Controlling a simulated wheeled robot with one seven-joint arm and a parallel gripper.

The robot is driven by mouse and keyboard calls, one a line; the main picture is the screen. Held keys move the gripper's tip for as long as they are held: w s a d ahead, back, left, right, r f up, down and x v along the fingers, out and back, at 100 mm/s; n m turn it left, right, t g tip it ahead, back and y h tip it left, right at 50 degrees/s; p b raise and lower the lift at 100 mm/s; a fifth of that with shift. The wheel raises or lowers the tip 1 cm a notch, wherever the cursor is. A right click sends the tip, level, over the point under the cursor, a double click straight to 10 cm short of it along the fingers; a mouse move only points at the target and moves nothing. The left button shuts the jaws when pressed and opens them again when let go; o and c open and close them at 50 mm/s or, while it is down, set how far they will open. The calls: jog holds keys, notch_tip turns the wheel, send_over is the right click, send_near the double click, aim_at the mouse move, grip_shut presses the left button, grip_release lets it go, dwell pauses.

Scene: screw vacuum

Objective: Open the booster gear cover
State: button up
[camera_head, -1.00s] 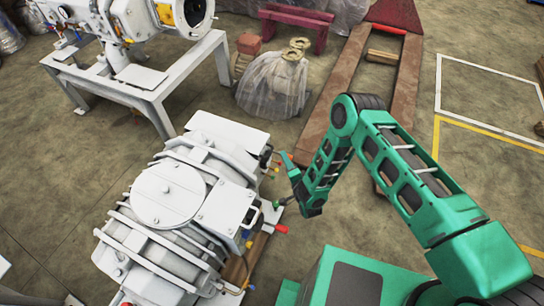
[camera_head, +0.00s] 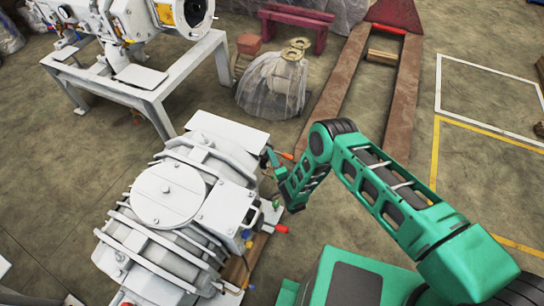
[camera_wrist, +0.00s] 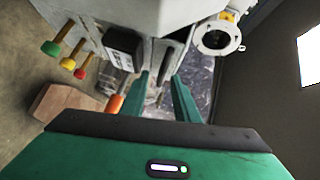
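The white booster machine (camera_head: 150,225) stands left of centre in the head view, with a round lid (camera_head: 168,193) and a flat plate with a white handle (camera_head: 225,208) on top. I cannot tell which part is the gear cover; both look closed. My gripper (camera_head: 270,157) is at the machine's right side, close to its end fittings. In the wrist view my gripper (camera_wrist: 160,80) shows two green fingers apart with nothing clearly between them. Grey machine housing (camera_wrist: 150,12), a black box (camera_wrist: 123,42) and a round flange (camera_wrist: 215,38) lie ahead. Contact is unclear.
Coloured knobs (camera_wrist: 65,45) stick out at the left in the wrist view, and an orange handle (camera_wrist: 115,104) lies near the left finger. A red-ended lever (camera_head: 281,229) juts from the machine. A plastic-wrapped object (camera_head: 272,85) stands behind.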

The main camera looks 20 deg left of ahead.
jog(key=shift+w+a+f, duration=0.1)
jog(key=shift+w+a, duration=0.3)
jog(key=shift+w, duration=0.1)
grip_shut()
jog(key=shift+a, duration=0.1)
